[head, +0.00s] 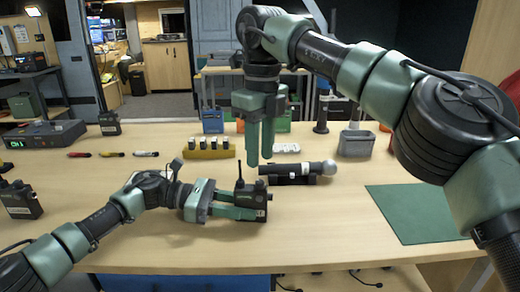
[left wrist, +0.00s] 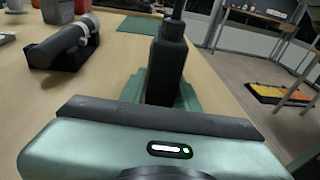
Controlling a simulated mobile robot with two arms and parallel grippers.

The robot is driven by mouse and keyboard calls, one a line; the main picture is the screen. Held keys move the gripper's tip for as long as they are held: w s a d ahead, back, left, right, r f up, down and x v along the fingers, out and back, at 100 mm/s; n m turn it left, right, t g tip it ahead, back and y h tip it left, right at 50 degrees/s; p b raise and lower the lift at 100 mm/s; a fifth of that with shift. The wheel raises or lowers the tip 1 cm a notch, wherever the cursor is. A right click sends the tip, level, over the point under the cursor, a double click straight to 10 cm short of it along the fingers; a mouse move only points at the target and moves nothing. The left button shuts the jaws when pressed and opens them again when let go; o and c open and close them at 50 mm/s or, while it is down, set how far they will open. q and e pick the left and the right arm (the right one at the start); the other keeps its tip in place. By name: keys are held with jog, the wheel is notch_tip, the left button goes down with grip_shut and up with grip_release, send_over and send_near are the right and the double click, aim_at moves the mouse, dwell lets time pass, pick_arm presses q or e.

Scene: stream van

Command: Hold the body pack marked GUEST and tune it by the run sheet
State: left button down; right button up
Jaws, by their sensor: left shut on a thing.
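My left gripper (head: 236,206) is shut on a black body pack (head: 252,196) with a short antenna and holds it upright at the middle of the table. The pack also shows from close by in the left wrist view (left wrist: 167,70). A small pale label sits low on it, too small to read, so I cannot tell whether it says GUEST. My right gripper (head: 260,158) hangs fingers down behind and above the pack, empty, with a narrow gap between its fingers. Two similar packs stand at the left (head: 20,200) and back left (head: 110,123). I see no readable run sheet.
A handheld microphone (head: 300,170) lies on a dark holder just behind the held pack. A receiver with a green display (head: 45,133), several markers, a yellow battery tray (head: 208,152) and a grey container (head: 356,143) line the back. A green mat (head: 420,214) lies bare at the right.

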aim_at(260, 181)
jog(key=shift+n, duration=0.4)
jog(key=shift+f, duration=2.85)
jog(key=shift+f+n, duration=0.15)
jog(key=shift+n, duration=0.25)
jog(key=n, duration=0.6)
